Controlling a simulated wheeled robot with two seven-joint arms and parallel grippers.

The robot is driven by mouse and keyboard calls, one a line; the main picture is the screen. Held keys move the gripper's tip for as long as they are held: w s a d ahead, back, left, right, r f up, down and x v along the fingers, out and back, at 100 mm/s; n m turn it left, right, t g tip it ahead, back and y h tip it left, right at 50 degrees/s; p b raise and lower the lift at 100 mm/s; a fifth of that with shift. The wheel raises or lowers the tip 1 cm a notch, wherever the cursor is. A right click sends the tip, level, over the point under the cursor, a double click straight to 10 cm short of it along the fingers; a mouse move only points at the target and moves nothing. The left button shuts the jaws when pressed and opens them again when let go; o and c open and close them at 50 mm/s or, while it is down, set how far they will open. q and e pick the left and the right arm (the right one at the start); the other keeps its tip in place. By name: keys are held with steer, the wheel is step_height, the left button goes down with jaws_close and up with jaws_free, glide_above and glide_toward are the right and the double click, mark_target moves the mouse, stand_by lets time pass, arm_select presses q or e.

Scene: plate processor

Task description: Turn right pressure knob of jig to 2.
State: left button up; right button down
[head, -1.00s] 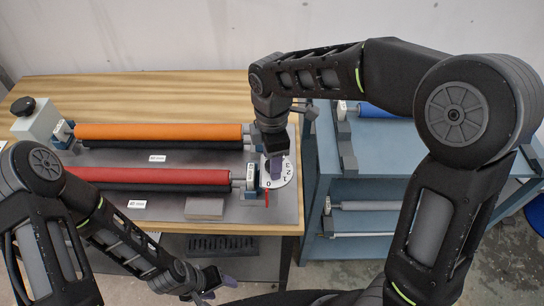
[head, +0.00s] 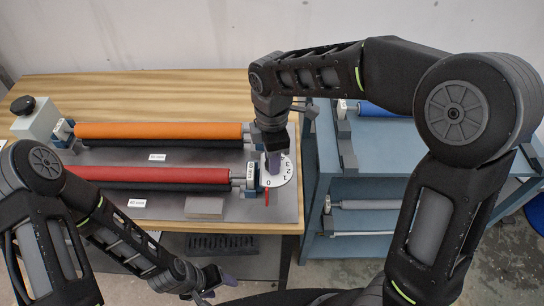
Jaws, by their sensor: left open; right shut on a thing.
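The jig's grey base plate (head: 115,207) lies on the wooden table, with an orange roller (head: 160,131) behind a red roller (head: 150,175). At its right end is the right pressure knob's white dial (head: 285,178), with digits 0 to 3 visible. A red pointer (head: 267,198) stands at the dial's front edge, close to the 0. My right gripper (head: 273,163) points down over the dial and is shut on the knob, which its fingers mostly hide. My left gripper (head: 222,284) is open and empty, low in front of the table.
A grey block (head: 204,207) lies on the plate left of the dial. A grey-green block with a black knob (head: 35,117) stands at the far left. A blue shelf cart (head: 380,170) with rollers stands close to the table's right edge.

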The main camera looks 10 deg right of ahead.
steer(key=shift+m, duration=0.4)
steer(key=m+b, duration=0.1)
steer(key=m, duration=0.3)
steer(key=m+b, duration=0.1)
steer(key=m, duration=0.3)
steer(key=shift+m, duration=0.3)
steer(key=m+b, duration=0.1)
steer(key=m, duration=0.3)
steer(key=shift+m, duration=0.3)
steer(key=shift+m+b, duration=0.5)
steer(key=shift+m, duration=1.4)
steer(key=c, duration=1.1)
jaws_free()
steer(key=shift+o, duration=0.2)
